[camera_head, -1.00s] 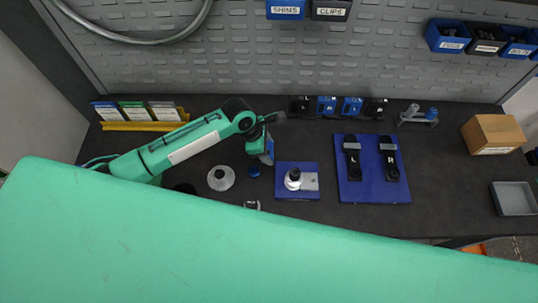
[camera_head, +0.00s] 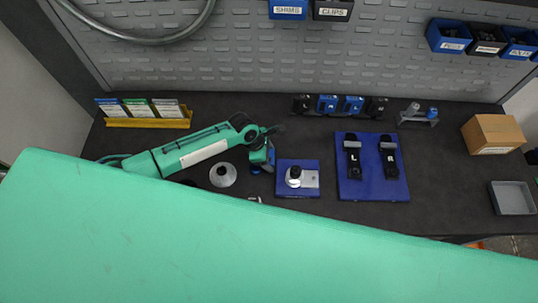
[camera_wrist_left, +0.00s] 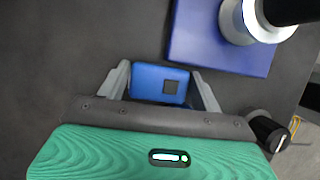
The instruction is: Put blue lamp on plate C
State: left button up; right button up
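My left gripper (camera_head: 262,162) points down over the dark bench, left of the small blue plate (camera_head: 284,165). In the left wrist view, its two fingers (camera_wrist_left: 160,80) stand either side of a blue block with a dark square, likely the blue lamp (camera_wrist_left: 152,82). I cannot tell whether they press on it. In the head view a blue spot shows just below the gripper. The small plate bears a white-and-black round part and a silver piece; its edge also shows in the wrist view (camera_wrist_left: 195,40). No letter C is readable. My right gripper is out of view.
A larger blue plate (camera_head: 371,185) holds black parts marked L and R. A rack (camera_head: 340,114) of black and blue parts stands behind. A cardboard box (camera_head: 493,133) and grey tray (camera_head: 513,198) stand right.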

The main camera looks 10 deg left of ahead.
pick_arm(q)
jog(key=shift+o, duration=1.1)
